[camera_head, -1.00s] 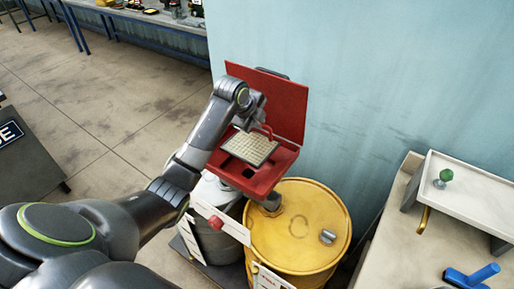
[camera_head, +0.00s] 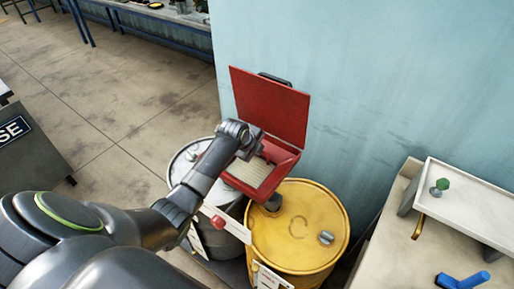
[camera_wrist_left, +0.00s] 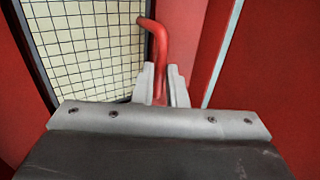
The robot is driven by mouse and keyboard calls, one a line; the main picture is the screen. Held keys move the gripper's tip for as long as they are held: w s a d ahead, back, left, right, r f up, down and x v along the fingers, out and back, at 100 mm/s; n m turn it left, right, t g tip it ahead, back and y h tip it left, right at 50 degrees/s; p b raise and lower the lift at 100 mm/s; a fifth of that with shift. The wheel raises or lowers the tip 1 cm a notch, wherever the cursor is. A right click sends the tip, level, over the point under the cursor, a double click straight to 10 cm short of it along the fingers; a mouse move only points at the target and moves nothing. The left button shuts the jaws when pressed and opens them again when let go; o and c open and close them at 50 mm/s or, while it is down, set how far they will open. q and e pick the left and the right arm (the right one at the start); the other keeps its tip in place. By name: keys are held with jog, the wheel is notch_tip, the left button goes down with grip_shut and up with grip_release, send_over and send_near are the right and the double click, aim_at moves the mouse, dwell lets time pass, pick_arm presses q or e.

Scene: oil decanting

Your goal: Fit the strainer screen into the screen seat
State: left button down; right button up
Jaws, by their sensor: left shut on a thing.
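The strainer screen (camera_head: 250,172), a pale mesh panel, lies within the open red box (camera_head: 285,158) on top of the drums. In the left wrist view its grid (camera_wrist_left: 88,42) has a dark frame and a bent red handle (camera_wrist_left: 157,45). My left gripper (camera_wrist_left: 165,85) is shut on that handle at the screen's side. In the head view my left gripper (camera_head: 256,148) is over the box, and my wrist hides part of the screen. The screen seat is hidden under the screen, and I cannot tell whether the screen lies flush. My right gripper is not in view.
The box's red lid (camera_head: 270,105) stands open against the blue wall. A yellow drum (camera_head: 300,235) and a grey drum (camera_head: 182,163) stand below. At the right, a bench holds a white tray (camera_head: 475,205) and a blue tool (camera_head: 462,280).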

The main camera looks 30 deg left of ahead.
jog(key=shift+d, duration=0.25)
pick_arm(q)
jog(key=c, duration=1.5)
grip_release()
jog(key=shift+f, duration=0.1)
jog(key=shift+o, duration=0.2)
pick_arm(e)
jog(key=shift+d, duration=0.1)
pick_arm(q)
jog(key=shift+s, duration=0.1)
jog(key=d+b+v, duration=0.1)
jog(key=v, duration=1.1)
jog(key=shift+a, duration=0.45)
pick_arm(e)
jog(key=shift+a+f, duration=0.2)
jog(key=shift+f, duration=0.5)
